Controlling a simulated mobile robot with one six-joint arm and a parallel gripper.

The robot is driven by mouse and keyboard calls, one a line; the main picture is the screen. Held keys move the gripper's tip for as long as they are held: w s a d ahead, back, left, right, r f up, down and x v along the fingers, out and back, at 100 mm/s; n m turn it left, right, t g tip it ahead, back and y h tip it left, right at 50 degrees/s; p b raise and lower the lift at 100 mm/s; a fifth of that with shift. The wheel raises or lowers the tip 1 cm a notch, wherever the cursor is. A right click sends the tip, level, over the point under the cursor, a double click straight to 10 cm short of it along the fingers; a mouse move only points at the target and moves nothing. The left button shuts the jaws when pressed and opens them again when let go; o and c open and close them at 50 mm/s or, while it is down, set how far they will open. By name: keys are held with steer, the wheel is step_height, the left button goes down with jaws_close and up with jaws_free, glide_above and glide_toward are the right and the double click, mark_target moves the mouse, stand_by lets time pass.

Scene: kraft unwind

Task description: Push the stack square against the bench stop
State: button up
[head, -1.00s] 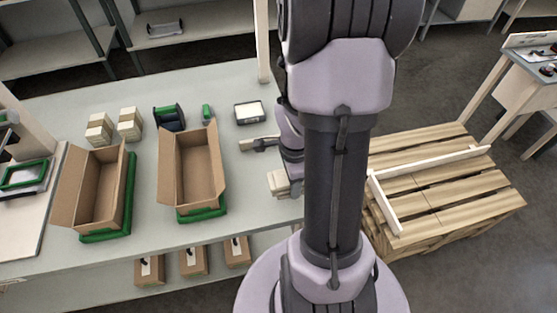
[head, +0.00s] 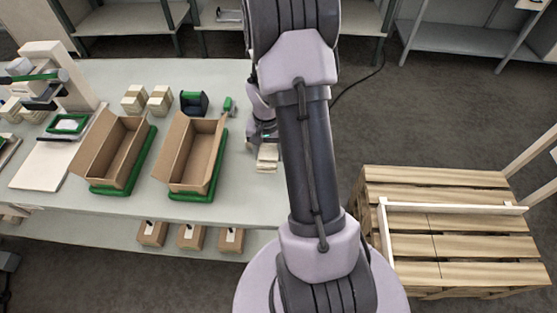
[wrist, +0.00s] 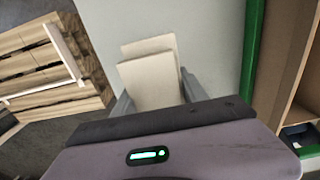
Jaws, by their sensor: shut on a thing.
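A cream stack of flat pieces (head: 267,157) is near the right end of the grey bench (head: 222,210). In the wrist view the stack (wrist: 149,82) sits between the two grey fingers of my gripper (wrist: 155,84), its upper piece slightly offset from the piece beneath. My gripper is shut on the stack; its fingers are on either side. In the head view my gripper (head: 264,141) is partly hidden by my arm. I cannot make out a bench stop beside the stack.
Two open cartons (head: 113,155) (head: 192,155) stand in green trays left of the stack. Small cream stacks (head: 134,99) and a green-and-black holder (head: 194,102) are behind them. A wooden pallet (head: 455,240) with pale L-shaped rails (head: 455,208) stands right of the bench, across a floor gap.

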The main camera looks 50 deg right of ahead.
steer(key=shift+w+a+f+b, duration=0.1)
steer(key=shift+a+f+b, duration=0.05)
steer(key=shift+f+b, duration=0.35)
step_height(320, 180, down, 4)
steer(key=b, duration=0.2)
steer(key=shift+r+b, duration=0.15)
steer(key=shift+b, duration=0.15)
steer(key=shift+w+d+r, duration=0.1)
steer(key=shift+w+d, duration=0.6)
steer(key=shift+d, duration=0.2)
stand_by(1.6)
steer(key=shift+s+a, duration=0.15)
stand_by(0.3)
steer(key=o, duration=1.6)
